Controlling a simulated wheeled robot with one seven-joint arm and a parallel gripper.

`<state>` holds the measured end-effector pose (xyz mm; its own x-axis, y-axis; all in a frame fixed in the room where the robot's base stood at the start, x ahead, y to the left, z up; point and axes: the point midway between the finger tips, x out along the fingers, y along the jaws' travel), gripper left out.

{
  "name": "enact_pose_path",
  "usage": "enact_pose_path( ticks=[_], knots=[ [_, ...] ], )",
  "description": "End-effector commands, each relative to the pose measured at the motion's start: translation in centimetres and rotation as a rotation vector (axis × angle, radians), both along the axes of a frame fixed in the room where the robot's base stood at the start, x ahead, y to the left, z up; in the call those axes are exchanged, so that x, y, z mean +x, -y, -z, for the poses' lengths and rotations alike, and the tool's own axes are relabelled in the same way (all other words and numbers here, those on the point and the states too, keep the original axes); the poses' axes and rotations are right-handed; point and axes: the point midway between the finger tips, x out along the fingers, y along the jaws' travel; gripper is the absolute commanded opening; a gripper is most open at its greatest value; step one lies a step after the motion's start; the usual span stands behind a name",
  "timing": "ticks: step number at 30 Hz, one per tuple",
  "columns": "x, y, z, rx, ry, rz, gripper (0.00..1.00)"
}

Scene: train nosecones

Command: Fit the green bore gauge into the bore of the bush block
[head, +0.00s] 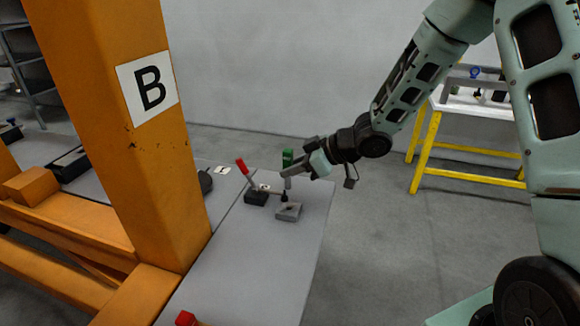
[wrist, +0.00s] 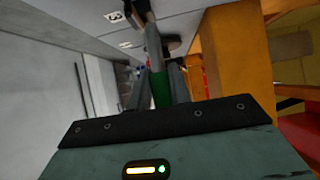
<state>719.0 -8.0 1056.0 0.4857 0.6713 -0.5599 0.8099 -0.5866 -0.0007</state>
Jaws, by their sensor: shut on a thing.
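The green bore gauge (head: 287,157) is held upright in my gripper (head: 290,171), its green handle above the fingers and its grey shaft pointing down. The wrist view shows its green handle (wrist: 160,88) between the fingers of my gripper (wrist: 161,75), with the grey shaft (wrist: 153,45) reaching away. The bush block (head: 289,212), a small grey block, sits on the grey table below the gauge. The gauge's lower end appears above the block, near a dark clamp tip. I cannot make out the bore or the exact alignment.
A clamp with a red handle (head: 242,167) and dark base (head: 256,198) stands left of the block, its arm reaching over it. A large orange post (head: 150,215) marked B rises at the left. The grey table (head: 262,265) is mostly clear in front.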

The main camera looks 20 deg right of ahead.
Motion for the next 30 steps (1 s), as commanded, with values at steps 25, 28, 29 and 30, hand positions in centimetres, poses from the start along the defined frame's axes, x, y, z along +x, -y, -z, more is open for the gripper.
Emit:
enact_pose_path(
  ticks=[25, 28, 29, 30],
  knots=[
    [-0.1, 0.1, 2.7, 0.001, 0.002, -0.001, 0.00],
    [0.0, 0.1, 3.6, 0.002, 0.001, 0.000, 0.00],
    [0.0, 0.1, 3.9, 0.002, 0.001, 0.000, 0.00],
    [0.0, 0.1, 4.3, 0.002, 0.001, 0.000, 0.00]
  ],
)
